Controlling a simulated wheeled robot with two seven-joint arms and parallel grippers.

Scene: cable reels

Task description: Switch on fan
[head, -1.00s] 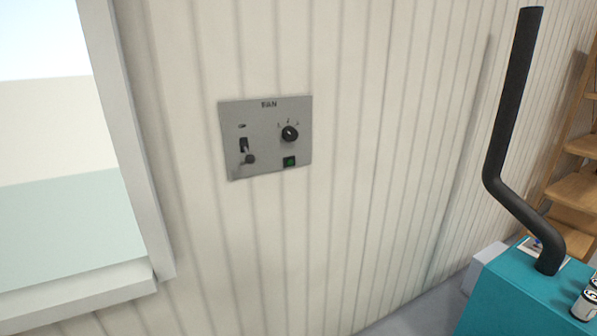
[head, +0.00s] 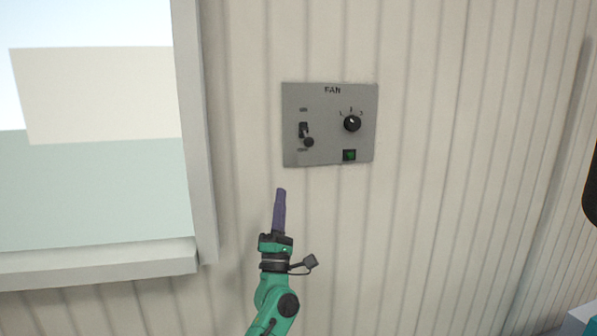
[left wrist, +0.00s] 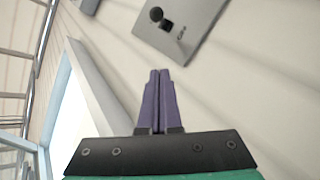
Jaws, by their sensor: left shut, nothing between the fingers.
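The grey fan panel (head: 330,150) is on the corrugated wall in the head view, labelled FAN. On its left is a toggle switch with a dark round-ended lever (head: 308,142), tilted down. On its right is a black knob (head: 352,123), with a small green indicator (head: 349,155) below it. My left gripper (head: 280,192) is shut and empty, below and left of the panel, apart from it. In the left wrist view the shut fingers (left wrist: 158,75) point up toward the panel (left wrist: 203,18), where the lever (left wrist: 157,14) also shows. My right gripper is not in view.
A window with a pale frame (head: 197,140) and a sill (head: 100,263) stands left of the panel. The wall (head: 450,200) right of the panel is bare. A dark object (head: 591,190) shows at the right edge.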

